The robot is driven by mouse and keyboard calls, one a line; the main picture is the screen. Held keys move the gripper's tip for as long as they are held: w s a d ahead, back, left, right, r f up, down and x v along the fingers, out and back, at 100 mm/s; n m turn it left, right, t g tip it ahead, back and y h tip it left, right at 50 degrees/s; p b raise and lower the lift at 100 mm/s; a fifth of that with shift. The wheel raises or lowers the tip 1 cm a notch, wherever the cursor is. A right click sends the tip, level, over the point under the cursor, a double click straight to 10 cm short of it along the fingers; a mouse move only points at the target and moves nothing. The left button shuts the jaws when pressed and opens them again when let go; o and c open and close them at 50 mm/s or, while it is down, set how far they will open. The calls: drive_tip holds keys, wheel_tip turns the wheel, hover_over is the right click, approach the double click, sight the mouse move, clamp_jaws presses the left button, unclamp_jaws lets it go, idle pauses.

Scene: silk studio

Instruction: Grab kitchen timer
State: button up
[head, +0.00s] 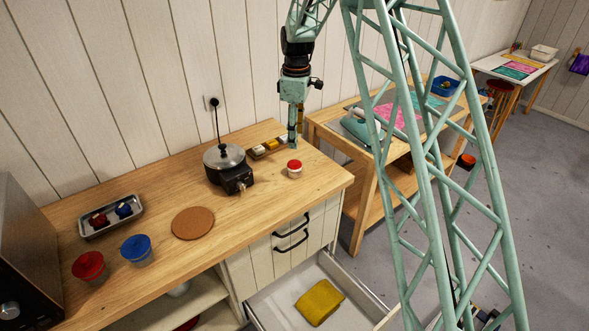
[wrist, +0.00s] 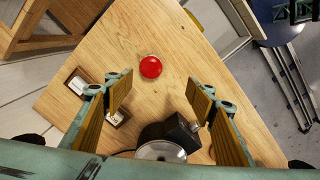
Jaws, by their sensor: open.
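A small round item with a red top and white base, which looks like the kitchen timer (head: 294,168), stands on the wooden counter near its right end. In the wrist view the timer (wrist: 150,67) shows as a red disc on bare wood, beyond and between the fingertips. My gripper (head: 295,140) hangs above the counter, just behind the timer and apart from it. In the wrist view my gripper (wrist: 159,97) has its two fingers spread wide, with nothing between them.
A lidded pot on a black burner (head: 228,170) stands left of the timer. Small blocks in holders (head: 267,147) lie behind it. A cork mat (head: 193,223), metal tray (head: 112,215), red cup (head: 89,266) and blue cup (head: 136,249) are further left. An open drawer (head: 275,305) holds a yellow cloth (head: 320,302).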

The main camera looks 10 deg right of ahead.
drive_tip(key=n+p, duration=0.1)
hover_over(294, 163)
wheel_tip(294, 163, down, 4)
drive_tip(key=shift+f, duration=0.1)
idle(0.3)
drive_tip(key=shift+f+p, duration=0.45)
drive_tip(key=shift+f, duration=3.85)
drive_tip(key=shift+f, duration=0.1)
drive_tip(key=shift+d+f+p, duration=0.1)
drive_tip(key=shift+f+p, duration=0.4)
drive_tip(key=shift+f, duration=2)
drive_tip(key=shift+w, duration=0.1)
drive_tip(key=c, duration=1)
